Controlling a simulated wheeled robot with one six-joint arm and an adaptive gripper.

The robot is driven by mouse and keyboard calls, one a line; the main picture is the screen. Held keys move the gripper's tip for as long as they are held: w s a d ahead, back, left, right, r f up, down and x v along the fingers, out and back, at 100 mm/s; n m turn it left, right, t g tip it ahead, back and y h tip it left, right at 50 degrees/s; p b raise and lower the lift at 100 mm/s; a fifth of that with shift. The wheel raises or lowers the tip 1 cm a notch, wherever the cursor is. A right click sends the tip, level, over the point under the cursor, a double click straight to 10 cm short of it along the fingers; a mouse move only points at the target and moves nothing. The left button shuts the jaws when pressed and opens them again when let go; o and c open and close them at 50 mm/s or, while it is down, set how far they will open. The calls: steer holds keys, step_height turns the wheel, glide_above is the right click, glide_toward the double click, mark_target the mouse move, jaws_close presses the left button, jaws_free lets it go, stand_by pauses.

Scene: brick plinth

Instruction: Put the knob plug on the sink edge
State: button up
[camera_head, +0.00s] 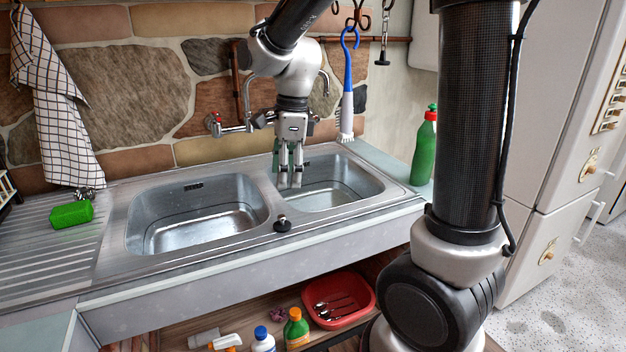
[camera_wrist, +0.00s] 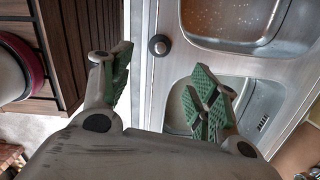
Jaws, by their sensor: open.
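The knob plug (camera_head: 282,223), a black disc with a small metal knob, rests on the front rim of the steel sink (camera_head: 118,262), near the divider between the two basins. It also shows in the wrist view (camera_wrist: 159,46), beyond the space between my fingers. My gripper (camera_head: 290,182) points down above the divider and the left part of the right basin, behind the plug and apart from it. In the wrist view my gripper (camera_wrist: 165,75) has its green-padded fingers spread, with nothing between them.
A green sponge (camera_head: 71,214) lies on the drainboard at left. A green bottle (camera_head: 425,150) stands at the right counter end. A blue brush (camera_head: 347,95) hangs close right of my gripper, and the tap (camera_head: 240,120) is behind. A red bowl (camera_head: 340,297) sits on the shelf below.

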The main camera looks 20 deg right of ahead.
steer(key=s+d+r+n+t, duration=0.2)
steer(key=s+d+n, duration=0.4)
steer(key=s+n, duration=0.3)
steer(key=s+d+r+n+t+h, duration=0.1)
steer(key=s+d+r+n+t, duration=0.1)
steer(key=s+d+r+n, duration=0.2)
steer(key=s+d+n, duration=0.3)
steer(key=s+n, duration=0.2)
steer(key=n, duration=0.2)
steer(key=shift+s+d, duration=0.15)
steer(key=shift+s, duration=0.2)
